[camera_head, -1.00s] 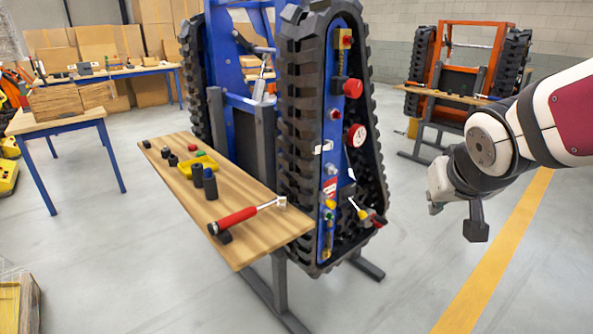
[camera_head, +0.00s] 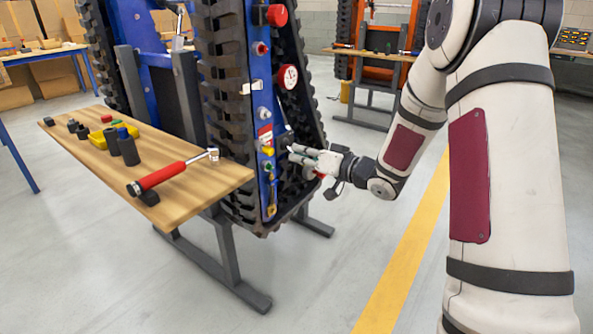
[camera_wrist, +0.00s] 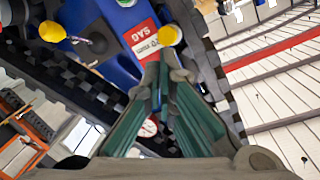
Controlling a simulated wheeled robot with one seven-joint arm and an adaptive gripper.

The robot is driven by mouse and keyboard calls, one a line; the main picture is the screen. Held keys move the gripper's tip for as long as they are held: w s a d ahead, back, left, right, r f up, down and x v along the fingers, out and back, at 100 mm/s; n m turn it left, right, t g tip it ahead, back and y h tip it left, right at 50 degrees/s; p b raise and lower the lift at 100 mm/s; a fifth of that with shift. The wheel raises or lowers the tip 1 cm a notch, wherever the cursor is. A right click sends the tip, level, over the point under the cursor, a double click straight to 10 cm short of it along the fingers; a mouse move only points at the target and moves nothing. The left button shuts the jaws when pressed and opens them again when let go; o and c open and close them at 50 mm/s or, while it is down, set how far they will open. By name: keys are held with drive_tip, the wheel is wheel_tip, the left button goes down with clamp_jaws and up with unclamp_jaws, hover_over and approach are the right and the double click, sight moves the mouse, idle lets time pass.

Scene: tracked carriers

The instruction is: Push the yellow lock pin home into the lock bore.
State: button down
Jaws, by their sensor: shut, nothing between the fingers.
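My gripper (camera_head: 292,151) is shut and empty, in front of the blue side plate of the tracked carrier (camera_head: 262,110). In the wrist view its green-sided fingers (camera_wrist: 165,68) meet just below a round yellow head (camera_wrist: 170,36), beside a red and white label. This looks like the lock pin; contact is unclear. A yellow part below the label shows in the head view (camera_head: 268,151), left of my fingertips. A second yellow knob (camera_wrist: 52,31) stands at the wrist view's upper left. I cannot make out the lock bore or the pin's depth.
A wooden bench (camera_head: 205,190) left of my gripper holds a red-handled wrench (camera_head: 165,175), dark cylinders and a yellow tray (camera_head: 98,139). Black track (camera_head: 226,110) borders the blue plate. Open floor lies to the right, with a yellow stripe (camera_head: 405,245).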

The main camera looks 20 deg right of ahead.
sight(272, 152)
drive_tip(key=shift+w+a+f+y+b, duration=0.3)
drive_tip(key=shift+w+a+f+y, duration=0.05)
drive_tip(key=shift+w+a, duration=0.25)
drive_tip(key=shift+w+a+f+y+b, duration=0.3)
drive_tip(key=shift+w+a+f, duration=0.05)
drive_tip(key=shift+w+a, duration=0.3)
drive_tip(key=shift+w+a+f+y+b, duration=0.3)
drive_tip(key=shift+w+a+f+y, duration=0.05)
drive_tip(key=shift+w+a, duration=0.4)
drive_tip(key=shift+w, duration=0.1)
drive_tip(key=shift+x, duration=0.85)
drive_tip(key=shift+r, duration=0.15)
drive_tip(key=shift+p+v, duration=0.3)
drive_tip(key=shift+v, duration=1.55)
drive_tip(key=v, duration=1.1)
drive_tip(key=shift+a, duration=0.1)
